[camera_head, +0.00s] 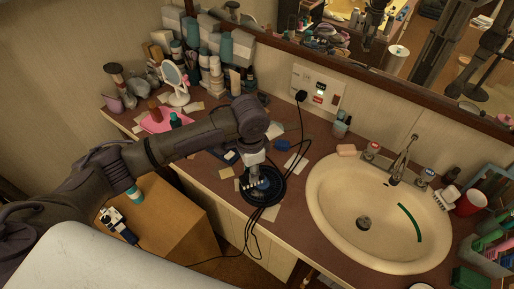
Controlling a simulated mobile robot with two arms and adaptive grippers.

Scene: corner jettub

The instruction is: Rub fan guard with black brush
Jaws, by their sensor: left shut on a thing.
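The fan guard (279,198) is the dark round thing on the brown counter, left of the sink. A black cord runs from it. My left arm reaches in from the left, and my left gripper (260,178) points down over the middle of the guard. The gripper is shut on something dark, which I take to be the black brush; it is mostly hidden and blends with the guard. I cannot tell whether it touches the guard. My right gripper is not in view, apart from possible arm reflections in the mirror.
A cream sink (325,238) with a faucet (403,160) lies to the right. Black cords run to a wall outlet (318,90). Bottles, a small round mirror (173,76) and a pink tray (156,124) crowd the back left. A wooden cabinet (165,215) stands in front.

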